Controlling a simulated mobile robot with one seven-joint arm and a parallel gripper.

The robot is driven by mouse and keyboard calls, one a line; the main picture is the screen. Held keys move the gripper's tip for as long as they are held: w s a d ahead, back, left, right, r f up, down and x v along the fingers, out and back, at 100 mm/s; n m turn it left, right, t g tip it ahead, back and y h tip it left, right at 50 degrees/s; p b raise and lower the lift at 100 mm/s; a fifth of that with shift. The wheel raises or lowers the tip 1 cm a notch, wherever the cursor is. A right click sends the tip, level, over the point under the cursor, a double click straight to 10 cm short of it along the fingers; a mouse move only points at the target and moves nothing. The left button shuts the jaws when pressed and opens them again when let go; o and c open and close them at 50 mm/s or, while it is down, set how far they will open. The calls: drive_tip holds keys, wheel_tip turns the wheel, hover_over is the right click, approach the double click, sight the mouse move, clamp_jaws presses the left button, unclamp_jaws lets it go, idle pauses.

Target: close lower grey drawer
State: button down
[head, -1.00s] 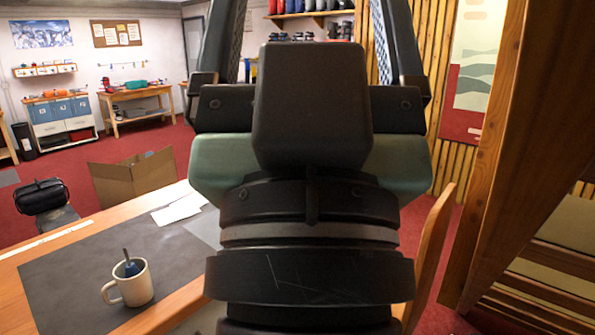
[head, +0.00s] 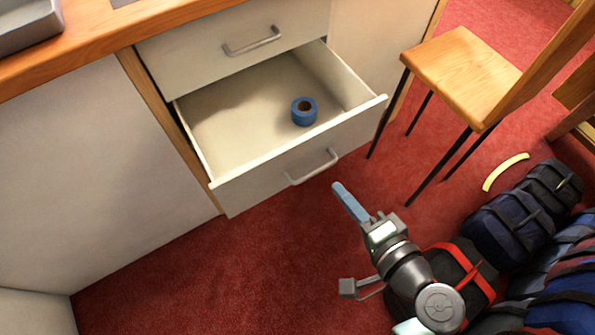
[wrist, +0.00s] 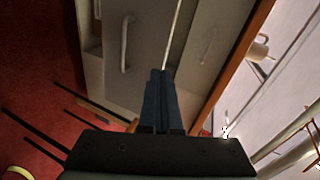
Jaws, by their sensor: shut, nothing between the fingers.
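The lower grey drawer (head: 262,172) is pulled out of the bench in the head view. Its inside is visible, with a blue tape roll (head: 304,111) in it. The drawer's bar handle (head: 314,167) is on its front panel. In the wrist view the handle (wrist: 125,45) shows left of the fingers. My gripper (head: 339,187) is shut and empty, its blue fingers pointing toward the drawer front, just right of and below the handle in the head view. It also shows in the wrist view (wrist: 160,72). I cannot tell whether the fingertips touch the panel.
The upper drawer (head: 240,45) above is shut. A wooden stool or chair (head: 462,68) with black legs stands right of the drawer. Several dark bags (head: 508,228) lie at the lower right, close to my arm. Red carpet is clear below the drawer.

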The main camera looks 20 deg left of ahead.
wheel_tip(320, 180, down, 3)
drive_tip(key=s+y, duration=0.1)
drive_tip(key=s, duration=0.2)
drive_tip(key=b, duration=0.2)
approach(288, 157)
drive_tip(key=shift+m, duration=0.4)
drive_tip(key=x, duration=0.5)
drive_tip(key=shift+w+f, duration=0.1)
drive_tip(key=shift+f, duration=0.25)
drive_tip(key=shift+w+a+g, duration=0.3)
drive_tip(key=shift+w+a, duration=0.15)
drive_tip(key=shift+a, duration=0.1)
drive_tip(key=shift+a, duration=0.1)
drive_tip(key=w+a+b, duration=0.5)
drive_tip(key=w+a, duration=1)
drive_tip(key=a, duration=0.4)
drive_tip(key=shift+w+a+r+b, duration=0.25)
drive_tip(key=shift+a+r+b, duration=0.05)
drive_tip(key=shift+a+b, duration=0.05)
